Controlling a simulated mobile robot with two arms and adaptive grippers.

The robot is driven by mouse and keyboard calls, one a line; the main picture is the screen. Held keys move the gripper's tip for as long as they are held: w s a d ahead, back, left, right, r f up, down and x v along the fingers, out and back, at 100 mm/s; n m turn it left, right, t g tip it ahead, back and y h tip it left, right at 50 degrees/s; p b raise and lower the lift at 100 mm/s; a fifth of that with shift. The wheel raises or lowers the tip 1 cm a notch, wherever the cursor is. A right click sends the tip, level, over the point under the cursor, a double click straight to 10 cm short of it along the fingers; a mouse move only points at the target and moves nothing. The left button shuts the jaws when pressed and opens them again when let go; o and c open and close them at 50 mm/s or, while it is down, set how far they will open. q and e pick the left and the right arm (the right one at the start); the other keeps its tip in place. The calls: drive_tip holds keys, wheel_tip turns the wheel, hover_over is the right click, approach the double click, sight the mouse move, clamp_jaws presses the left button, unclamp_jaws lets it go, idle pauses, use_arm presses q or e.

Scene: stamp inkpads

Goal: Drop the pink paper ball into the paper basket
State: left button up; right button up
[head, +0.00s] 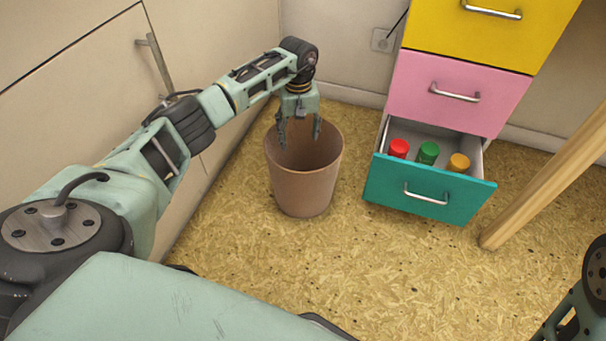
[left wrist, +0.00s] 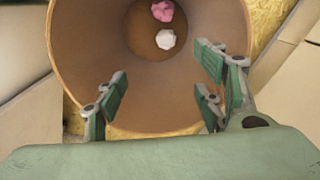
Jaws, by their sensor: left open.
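The paper basket (head: 303,185) is a brown, open-topped bin standing upright on the floor. My left gripper (head: 299,135) hangs over its mouth, fingers pointing down, open and empty. In the left wrist view the gripper's fingers (left wrist: 160,92) are spread wide above the basket (left wrist: 90,50). The pink paper ball (left wrist: 162,10) lies at the bottom of the basket, at the top of that view. It is hidden in the head view. My right gripper is not in view; only part of my right arm shows at the lower right edge of the head view.
A white paper ball (left wrist: 166,39) lies beside the pink one in the basket. Right of the basket, an open teal drawer (head: 428,190) holds red, green and yellow-capped items. A wooden leg (head: 550,180) slants at the right. The floor (head: 370,270) in front is clear.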

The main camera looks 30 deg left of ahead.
use_arm(q)
wheel_tip(320, 180, up, 12)
drive_tip(key=shift+f, duration=0.25)
idle(0.4)
